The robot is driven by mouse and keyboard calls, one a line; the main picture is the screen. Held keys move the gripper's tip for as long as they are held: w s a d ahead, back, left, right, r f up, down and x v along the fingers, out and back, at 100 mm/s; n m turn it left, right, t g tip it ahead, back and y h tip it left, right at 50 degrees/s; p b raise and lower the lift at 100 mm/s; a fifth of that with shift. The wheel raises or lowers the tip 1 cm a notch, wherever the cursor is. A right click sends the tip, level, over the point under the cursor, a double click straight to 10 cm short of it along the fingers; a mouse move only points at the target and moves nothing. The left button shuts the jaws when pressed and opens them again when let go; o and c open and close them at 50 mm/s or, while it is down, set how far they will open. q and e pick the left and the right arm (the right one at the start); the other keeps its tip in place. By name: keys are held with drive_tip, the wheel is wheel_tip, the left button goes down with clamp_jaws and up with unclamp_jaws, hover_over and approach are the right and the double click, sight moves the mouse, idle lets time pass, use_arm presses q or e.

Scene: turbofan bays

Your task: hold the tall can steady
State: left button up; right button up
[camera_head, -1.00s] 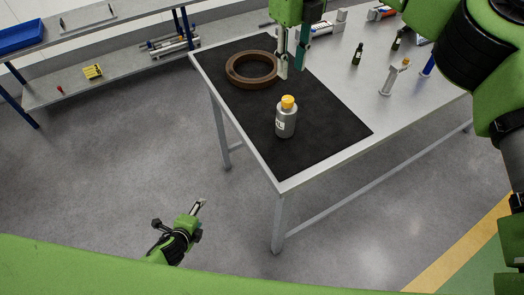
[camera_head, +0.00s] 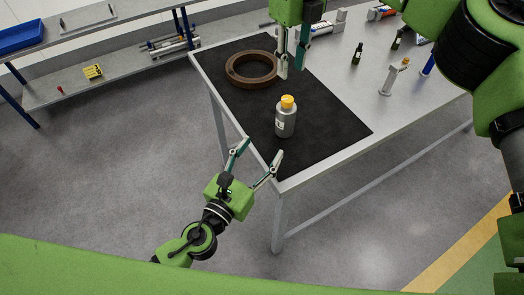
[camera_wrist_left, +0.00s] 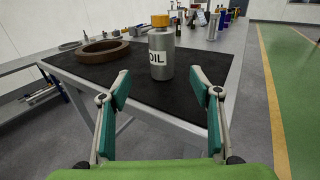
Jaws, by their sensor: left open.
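The tall can (camera_head: 286,119) is a grey bottle with a yellow cap, and it stands upright on the black mat near the table's front edge. In the left wrist view the can (camera_wrist_left: 160,54) shows an "OIL" label and stands ahead, between the lines of the two fingers. My left gripper (camera_head: 262,148) is open and empty at the table's near edge, a short way from the can and not touching it. My right gripper (camera_head: 292,72) points down over the mat beyond the can; its fingers look apart with nothing between them.
A brown ring (camera_head: 252,69) lies on the black mat (camera_head: 310,155), left of my right gripper. Small dark bottles (camera_head: 357,54) and a grey stand-like part (camera_head: 393,78) are on the table's right side. The mat around the can is clear.

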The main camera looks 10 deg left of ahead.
sight(282, 122)
use_arm(q)
drive_tip(key=shift+w+d+r, duration=0.15)
drive_tip(key=shift+d+r, duration=0.05)
drive_tip(key=shift+d, duration=0.15)
drive_tip(key=x, duration=1.3)
drive_tip(key=shift+w, duration=0.2)
